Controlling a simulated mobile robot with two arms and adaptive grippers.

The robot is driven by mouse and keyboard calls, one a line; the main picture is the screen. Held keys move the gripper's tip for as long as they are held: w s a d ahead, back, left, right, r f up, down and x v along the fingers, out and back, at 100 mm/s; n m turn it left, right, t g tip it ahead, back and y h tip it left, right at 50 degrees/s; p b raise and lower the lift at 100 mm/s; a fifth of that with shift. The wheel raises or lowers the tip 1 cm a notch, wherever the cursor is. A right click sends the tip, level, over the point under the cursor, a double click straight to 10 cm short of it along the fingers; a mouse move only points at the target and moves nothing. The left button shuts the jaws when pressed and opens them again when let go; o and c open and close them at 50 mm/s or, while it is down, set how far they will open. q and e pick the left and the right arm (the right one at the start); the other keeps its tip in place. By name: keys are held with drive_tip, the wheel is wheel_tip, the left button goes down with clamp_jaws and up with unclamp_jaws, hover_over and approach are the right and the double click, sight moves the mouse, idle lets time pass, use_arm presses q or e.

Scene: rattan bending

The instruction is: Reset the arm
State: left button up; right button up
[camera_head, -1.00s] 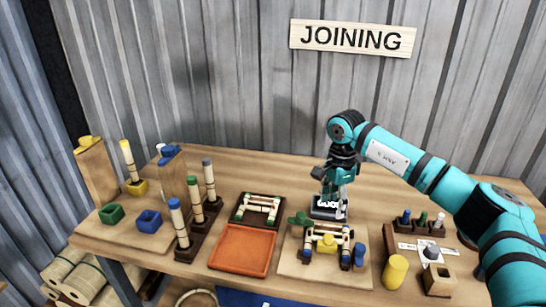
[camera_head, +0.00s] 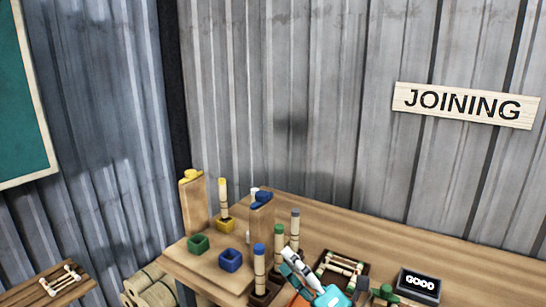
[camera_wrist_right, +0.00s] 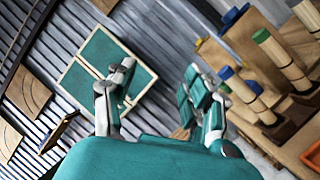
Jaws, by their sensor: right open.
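My right gripper (camera_head: 297,266) shows at the bottom of the head view, in front of the rattan posts on the workbench (camera_head: 485,262). Its teal wrist is partly cut off by the lower edge. In the right wrist view the gripper (camera_wrist_right: 160,92) has its two fingers spread apart with nothing between them. The left arm is not in view.
Capped rattan posts (camera_head: 259,268), a green block cup (camera_head: 198,243) and a blue block cup (camera_head: 230,260) stand nearby. A tray with a rattan frame (camera_head: 342,268) and a sign reading GOOD (camera_head: 419,283) lie to the right. A smaller table (camera_head: 45,292) is at left.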

drive_tip(key=s+d+f+m+g+h, duration=0.1)
drive_tip(key=s+d+f+m+h, duration=0.2)
drive_tip(key=d+f+m+h, duration=0.65)
drive_tip(key=s+d+f+m+g+h, duration=0.1)
drive_tip(key=s+d+f+m+h, duration=0.35)
drive_tip(key=m, duration=0.75)
drive_tip(key=s+d+f+m+g, duration=0.1)
drive_tip(key=s+f+m+g, duration=0.35)
drive_tip(key=s+f, duration=0.4)
drive_tip(key=s+d+f+m+g, duration=0.25)
drive_tip(key=s+f+g, duration=0.3)
drive_tip(key=s, duration=0.65)
wheel_tip(320, 180, down, 26)
drive_tip(key=s+g, duration=0.2)
drive_tip(key=s+d+f+g, duration=0.1)
drive_tip(key=s+d+f, duration=0.1)
drive_tip(key=s+f, duration=1.4)
drive_tip(key=shift+s, duration=0.55)
